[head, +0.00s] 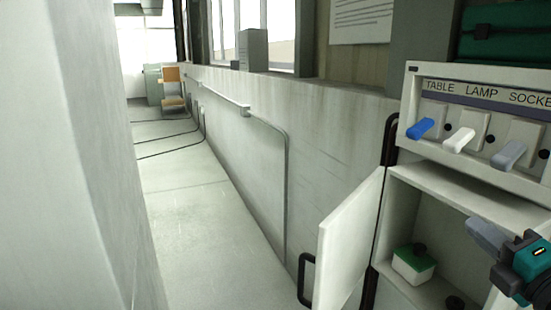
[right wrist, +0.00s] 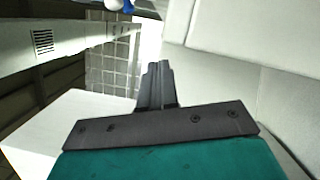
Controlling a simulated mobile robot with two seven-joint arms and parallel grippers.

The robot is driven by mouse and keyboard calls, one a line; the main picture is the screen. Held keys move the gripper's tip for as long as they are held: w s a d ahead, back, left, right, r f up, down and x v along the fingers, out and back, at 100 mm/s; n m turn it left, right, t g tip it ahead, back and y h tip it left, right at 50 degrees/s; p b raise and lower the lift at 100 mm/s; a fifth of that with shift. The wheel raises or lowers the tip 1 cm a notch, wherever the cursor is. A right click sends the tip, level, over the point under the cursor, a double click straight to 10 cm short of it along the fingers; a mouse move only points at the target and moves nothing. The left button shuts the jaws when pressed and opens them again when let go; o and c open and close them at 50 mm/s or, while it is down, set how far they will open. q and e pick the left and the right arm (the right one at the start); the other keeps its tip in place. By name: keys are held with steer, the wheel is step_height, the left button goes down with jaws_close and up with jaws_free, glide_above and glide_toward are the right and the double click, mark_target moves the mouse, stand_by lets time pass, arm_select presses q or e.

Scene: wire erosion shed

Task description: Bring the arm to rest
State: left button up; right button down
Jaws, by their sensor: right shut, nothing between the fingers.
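My right gripper (head: 478,228) shows at the right edge of the head view, with a teal and dark body and grey fingers pointing left. It is in front of the open compartment of a white cabinet (head: 408,77), below the switch panel. In the right wrist view its fingers (right wrist: 158,70) are together, with nothing between them. My left gripper is not in view.
The cabinet door (head: 345,240) stands open, with a black handle (head: 305,280). A green and white box (head: 413,265) sits inside. Blue (head: 420,128), white (head: 459,139) and grey (head: 508,154) levers are above. The floor (head: 190,200) at left is largely clear.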

steer(key=s+f+m+g+h, duration=0.3)
steer(key=s+f+m+g, duration=0.15)
steer(key=f+m, duration=0.4)
steer(key=s+f+m+g+h, duration=0.3)
steer(key=s+f+m, duration=0.3)
steer(key=f, duration=0.4)
steer(key=s+a+f+m+g+y, duration=0.2)
steer(key=s+a+f+m+g, duration=0.2)
steer(key=s+a, duration=0.25)
steer(key=s+a+f+m+g+y, duration=0.1)
steer(key=s+a+f+m+g, duration=0.3)
steer(key=s+a, duration=0.25)
steer(key=w+a+f+t+y, duration=0.1)
steer(key=w+a+f+t, duration=0.2)
steer(key=w+f+t, duration=0.4)
steer(key=shift+w+f+n+t+y, duration=0.35)
steer(key=shift+w+f+n+y, duration=0.15)
steer(key=shift+f, duration=0.3)
